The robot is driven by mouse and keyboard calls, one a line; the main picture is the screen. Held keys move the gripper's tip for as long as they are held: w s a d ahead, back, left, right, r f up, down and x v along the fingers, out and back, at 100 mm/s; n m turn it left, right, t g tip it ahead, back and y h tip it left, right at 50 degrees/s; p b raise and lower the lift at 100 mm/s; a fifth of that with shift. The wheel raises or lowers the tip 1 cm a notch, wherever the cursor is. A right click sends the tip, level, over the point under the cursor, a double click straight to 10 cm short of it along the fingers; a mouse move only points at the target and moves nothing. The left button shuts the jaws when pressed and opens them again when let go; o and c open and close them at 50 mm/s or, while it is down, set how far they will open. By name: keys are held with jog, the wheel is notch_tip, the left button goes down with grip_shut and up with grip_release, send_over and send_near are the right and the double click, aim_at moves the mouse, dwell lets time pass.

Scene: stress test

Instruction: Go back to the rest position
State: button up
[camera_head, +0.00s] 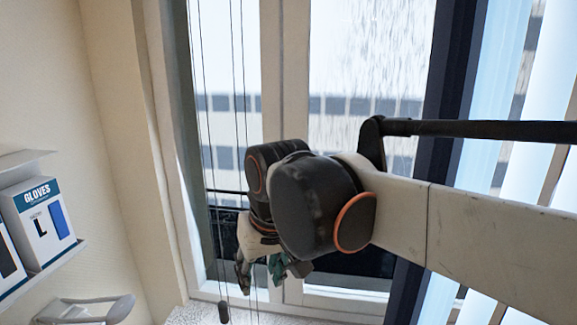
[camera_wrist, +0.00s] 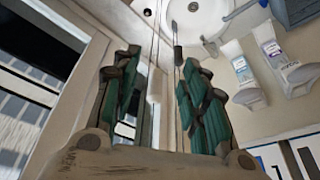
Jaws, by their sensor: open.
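My gripper (camera_head: 262,274) hangs in front of the window in the head view, at the end of my bent arm. Its fingers are partly hidden there by the wrist and the arm's dark joint. In the wrist view my gripper (camera_wrist: 157,85) shows two green-padded fingers standing well apart. Nothing is held between them. The thin blind cords and a dark cord weight pass through the gap in that view, and I cannot tell how far behind the fingers they are.
The window (camera_head: 350,60) has hanging cords with a cord weight (camera_head: 223,312). A glove box (camera_head: 43,222) sits on a wall shelf at left. In the wrist view, a round white basin (camera_wrist: 205,18) and two labelled dispensers (camera_wrist: 243,70) (camera_wrist: 281,62) are on the right.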

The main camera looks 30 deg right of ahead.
jog(key=s+f+n+t, duration=0.1)
jog(key=s+f+t, duration=0.2)
jog(key=s+f, duration=0.4)
notch_tip(320, 180, down, 36)
jog(key=w+b, duration=0.1)
jog(key=b, duration=3.5)
jog(key=shift+w+f, duration=0.15)
jog(key=shift+f, duration=0.1)
notch_tip(320, 180, up, 34)
jog(key=w+m+p, duration=0.2)
jog(key=p, duration=2.7)
jog(key=w+r+m+g+p, duration=0.1)
jog(key=w+r+m+g, duration=0.2)
jog(key=w+r+m, duration=0.45)
jog(key=w+r+m+g+p, duration=0.1)
jog(key=w+r+m+g, duration=0.3)
jog(key=r, duration=0.7)
notch_tip(320, 180, down, 14)
jog(key=shift+s+r+p, duration=0.1)
jog(key=shift+r+p, duration=0.1)
jog(key=shift+p, duration=0.6)
